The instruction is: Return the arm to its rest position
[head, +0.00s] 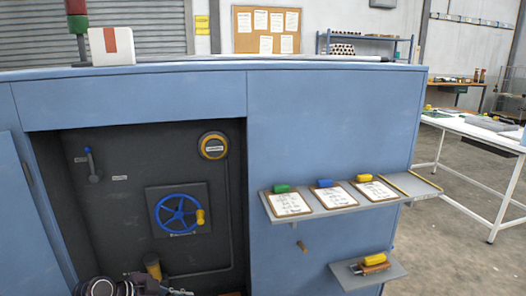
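What looks like my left wrist and gripper (150,287) shows at the bottom left edge, dark with pale rings, in front of the lower part of the press recess. The picture edge cuts it off, so I cannot tell whether its fingers are open or shut, or whether it touches anything. My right gripper is not in view. The blue press (330,120) fills the middle. Its dark recess (120,215) has a blue handwheel (176,214) with a yellow knob, a lever (91,165) at the left and a yellow-ringed round dial (213,145).
A grey shelf (341,204) with clipboards sticks out from the press's right side. A lower small shelf (350,276) holds a yellow-and-brown item (374,263). A white table (470,131) stands at the right, with open floor (440,240) before it.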

